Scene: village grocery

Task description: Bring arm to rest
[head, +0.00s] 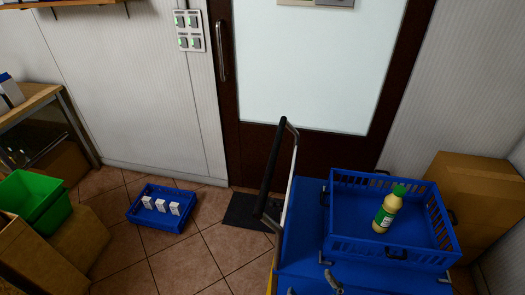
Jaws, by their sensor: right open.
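My right gripper (312,286) shows only at the bottom edge of the head view, with its two grey fingertips apart. It is open, with nothing seen between the tips. It is in front of the blue cart top (300,235), near the near-left corner of a blue crate (345,247). I cannot tell its height above the cart. A bottle (386,213) with a green cap and pale yellow body stands, slightly tilted in the picture, inside the crate, apart from the gripper. The rest of my right arm is hidden below the frame. My left gripper is not in view.
The cart's black push handle (273,160) rises at its left. A small blue crate (160,222) with white boxes sits on the tiled floor. A green bin (35,200) and cardboard boxes stand left, another cardboard box (475,195) right. A door (310,75) is behind.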

